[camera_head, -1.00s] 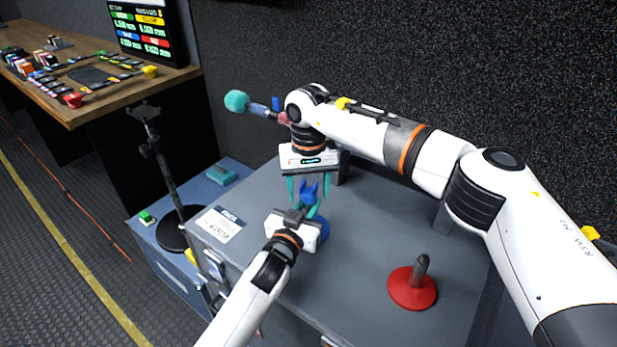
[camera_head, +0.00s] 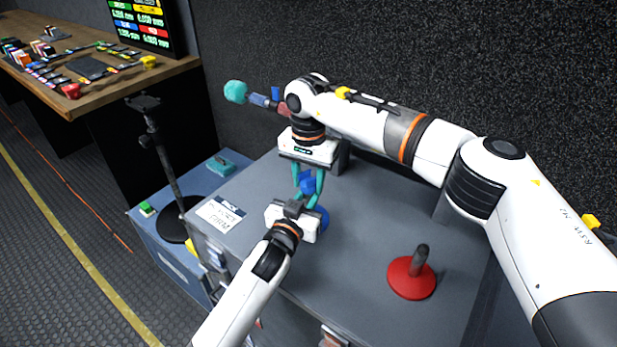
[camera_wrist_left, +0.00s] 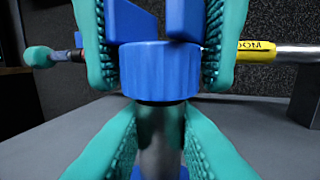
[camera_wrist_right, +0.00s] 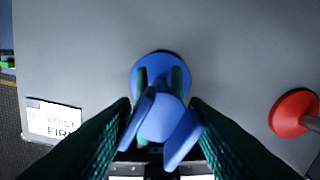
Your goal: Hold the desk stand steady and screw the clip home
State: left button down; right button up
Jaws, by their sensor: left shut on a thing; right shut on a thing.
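The desk stand has a round blue base (camera_head: 322,217) on the grey worktop and an upright metal post (camera_wrist_left: 160,140). The blue clip (camera_head: 307,182) sits on top of the post, with its ribbed collar (camera_wrist_left: 155,72) around the post's upper end and two prongs pointing up. My left gripper (camera_wrist_left: 158,142) is shut on the post below the collar. My right gripper (camera_wrist_right: 160,122) comes down from above and is shut on the clip, one finger on each side. Whether the collar is fully seated is not clear.
A red stand (camera_head: 411,277) with a dark post stands to the right on the worktop (camera_head: 365,230). A white printed card (camera_head: 220,214) lies at the left edge. A teal-headed microphone (camera_head: 236,92) shows behind my right wrist.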

jog(key=m, duration=0.6)
jog(key=shift+m, duration=0.3)
jog(key=m, duration=2)
jog(key=shift+m, duration=0.4)
jog(key=m, duration=0.6)
jog(key=shift+f, duration=0.1)
jog(key=m, duration=1.2)
jog(key=shift+m, duration=0.3)
jog(key=m, duration=0.7)
jog(key=o, duration=1.1)
